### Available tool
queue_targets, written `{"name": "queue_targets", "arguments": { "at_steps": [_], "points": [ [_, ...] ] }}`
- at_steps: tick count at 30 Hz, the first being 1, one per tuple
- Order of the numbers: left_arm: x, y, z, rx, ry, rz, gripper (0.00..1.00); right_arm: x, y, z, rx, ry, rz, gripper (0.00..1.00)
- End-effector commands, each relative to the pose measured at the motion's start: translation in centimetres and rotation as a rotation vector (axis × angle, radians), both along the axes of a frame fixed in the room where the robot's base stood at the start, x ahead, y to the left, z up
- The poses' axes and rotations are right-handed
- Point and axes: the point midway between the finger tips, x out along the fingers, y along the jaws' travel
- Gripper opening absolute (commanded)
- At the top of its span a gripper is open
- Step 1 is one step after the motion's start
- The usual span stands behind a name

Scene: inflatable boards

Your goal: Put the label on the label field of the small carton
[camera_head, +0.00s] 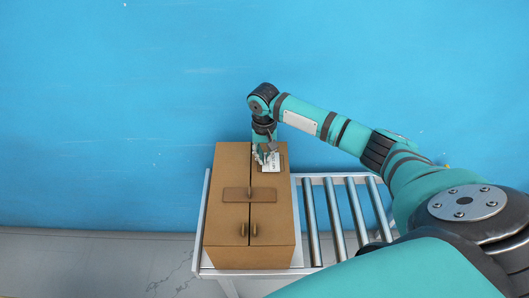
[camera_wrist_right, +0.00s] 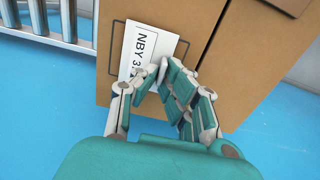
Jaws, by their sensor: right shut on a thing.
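The small carton (camera_head: 228,214) is a closed brown box standing at the left end of a roller conveyor; its top also shows in the right wrist view (camera_wrist_right: 236,98). The white label (camera_head: 273,167) lies at the far right part of the carton's top. In the right wrist view the label (camera_wrist_right: 147,44) carries black print starting "NBY 3" and lies over a dark outlined field (camera_wrist_right: 113,27), slightly turned against it. My right gripper (camera_wrist_right: 152,82) is shut on the label's near edge. I cannot tell whether the label touches the carton. My left gripper is in neither view.
The roller conveyor (camera_head: 337,218) runs to the right of the carton with bare rollers. A blue wall (camera_head: 120,110) is behind.

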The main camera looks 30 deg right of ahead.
Motion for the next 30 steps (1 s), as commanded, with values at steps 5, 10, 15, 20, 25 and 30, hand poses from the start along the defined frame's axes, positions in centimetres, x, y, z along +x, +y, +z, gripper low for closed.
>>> {"name": "queue_targets", "arguments": {
  "at_steps": [5,10,15,20,25,30],
  "points": [
    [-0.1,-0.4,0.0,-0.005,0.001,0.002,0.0,0.0,0.0,-0.2,0.001,0.0,0.0,0.0],
    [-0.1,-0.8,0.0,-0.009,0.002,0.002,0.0,0.0,0.0,-0.2,0.001,-0.001,0.0,0.25],
    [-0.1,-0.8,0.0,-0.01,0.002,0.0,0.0,0.0,0.0,-0.2,0.001,-0.001,0.0,0.29],
    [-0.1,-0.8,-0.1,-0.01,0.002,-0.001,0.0,0.0,0.0,0.0,-0.001,-0.001,0.0,0.29],
    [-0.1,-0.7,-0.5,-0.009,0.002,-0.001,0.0,0.1,0.0,2.0,0.002,-0.005,0.001,0.29],
    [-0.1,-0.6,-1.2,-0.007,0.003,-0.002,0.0,0.2,0.1,5.7,0.001,-0.006,0.001,0.29]
  ]
}}
